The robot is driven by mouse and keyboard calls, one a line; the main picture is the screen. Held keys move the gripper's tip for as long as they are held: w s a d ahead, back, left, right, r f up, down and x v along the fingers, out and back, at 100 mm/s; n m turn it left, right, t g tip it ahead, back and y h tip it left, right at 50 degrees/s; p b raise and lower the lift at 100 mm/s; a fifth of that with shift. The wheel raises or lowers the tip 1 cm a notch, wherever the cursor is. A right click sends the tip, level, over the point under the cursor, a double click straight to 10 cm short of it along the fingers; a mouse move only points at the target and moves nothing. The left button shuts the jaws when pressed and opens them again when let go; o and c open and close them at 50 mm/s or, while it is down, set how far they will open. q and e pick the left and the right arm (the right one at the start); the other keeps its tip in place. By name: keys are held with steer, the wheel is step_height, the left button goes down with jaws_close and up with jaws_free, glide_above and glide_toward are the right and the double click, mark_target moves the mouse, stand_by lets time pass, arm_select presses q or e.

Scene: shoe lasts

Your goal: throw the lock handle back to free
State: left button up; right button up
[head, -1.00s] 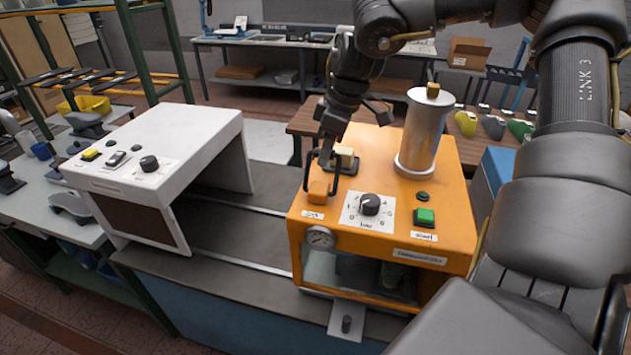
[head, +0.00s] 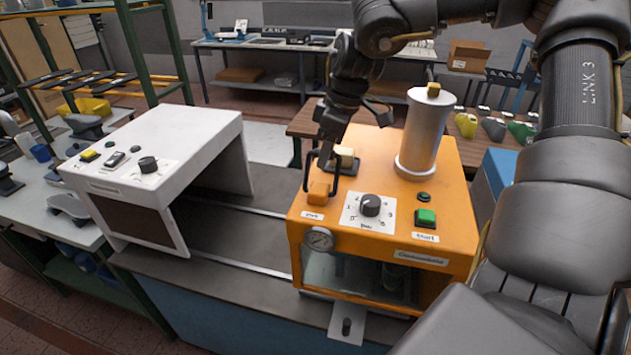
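The orange machine (head: 450,236) stands on the grey bench. On its top at the left is a black loop-shaped handle (head: 307,172) with an orange block (head: 318,191) at its near end; I take this to be the lock handle. A small label (head: 312,215) lies in front of it, too blurred to read surely. My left gripper is out of view.
A silver cylinder (head: 422,135) rises from the machine's top at the right. A dial (head: 370,205) and a green button (head: 426,217) sit in front. A white machine (head: 185,140) stands to the left, with bare bench between.

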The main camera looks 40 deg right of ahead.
steer(key=shift+a+r, duration=0.1)
steer(key=shift+s+r+p, duration=0.1)
steer(key=shift+r+p, duration=0.2)
steer(key=shift+r, duration=0.05)
steer(key=p+v, duration=0.3)
steer(key=v, duration=0.3)
steer(key=shift+s+r, duration=0.1)
